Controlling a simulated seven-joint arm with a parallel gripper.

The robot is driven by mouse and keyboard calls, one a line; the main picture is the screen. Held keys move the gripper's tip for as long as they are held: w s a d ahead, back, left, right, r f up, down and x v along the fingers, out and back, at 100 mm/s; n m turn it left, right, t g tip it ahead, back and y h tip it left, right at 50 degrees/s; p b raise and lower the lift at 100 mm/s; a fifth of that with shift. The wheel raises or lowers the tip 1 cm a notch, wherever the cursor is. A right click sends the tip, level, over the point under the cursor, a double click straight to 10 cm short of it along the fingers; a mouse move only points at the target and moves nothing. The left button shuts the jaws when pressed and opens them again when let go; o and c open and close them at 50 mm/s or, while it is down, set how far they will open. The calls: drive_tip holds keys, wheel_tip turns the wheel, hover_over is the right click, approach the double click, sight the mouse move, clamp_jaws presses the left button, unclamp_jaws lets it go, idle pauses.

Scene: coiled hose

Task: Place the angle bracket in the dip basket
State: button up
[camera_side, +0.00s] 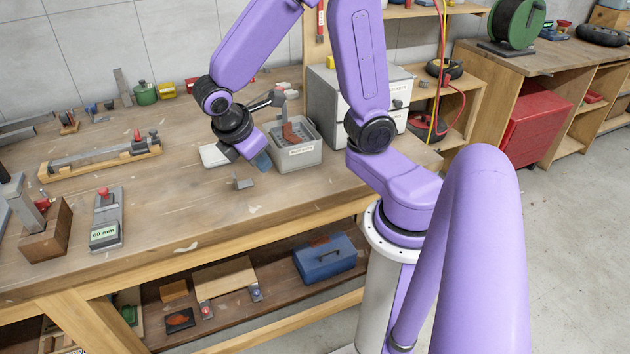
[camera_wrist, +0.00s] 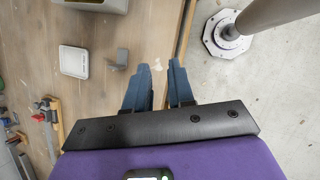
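The angle bracket (camera_side: 243,183) is a small grey L-shaped piece standing on the wooden bench. In the wrist view a grey-blue piece that looks like the bracket (camera_wrist: 122,57) lies just left of the left fingertip. The dip basket (camera_side: 293,158) is a grey labelled bin behind and right of the bracket; a reddish-brown piece shows inside it. Part of its rim seems to show in the wrist view (camera_wrist: 103,6). My gripper (camera_side: 260,161) hangs near the basket's left side, above the bench. In the wrist view its blue fingers (camera_wrist: 159,66) are apart, with nothing between them.
A white square dish (camera_side: 212,155) lies left of the basket, with grey drawers (camera_side: 325,95) behind it. The bench front around the bracket is clear.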

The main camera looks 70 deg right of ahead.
drive_tip(key=s+a+r+y, duration=0.1)
drive_tip(key=s+a+y, duration=0.1)
drive_tip(key=s, duration=0.5)
drive_tip(key=s+a+r+y, duration=0.1)
drive_tip(key=s+a+y, duration=0.2)
drive_tip(key=s, duration=0.4)
drive_tip(key=shift+s+a+y, duration=0.3)
drive_tip(key=shift+a+y, duration=0.05)
drive_tip(key=shift+y, duration=0.15)
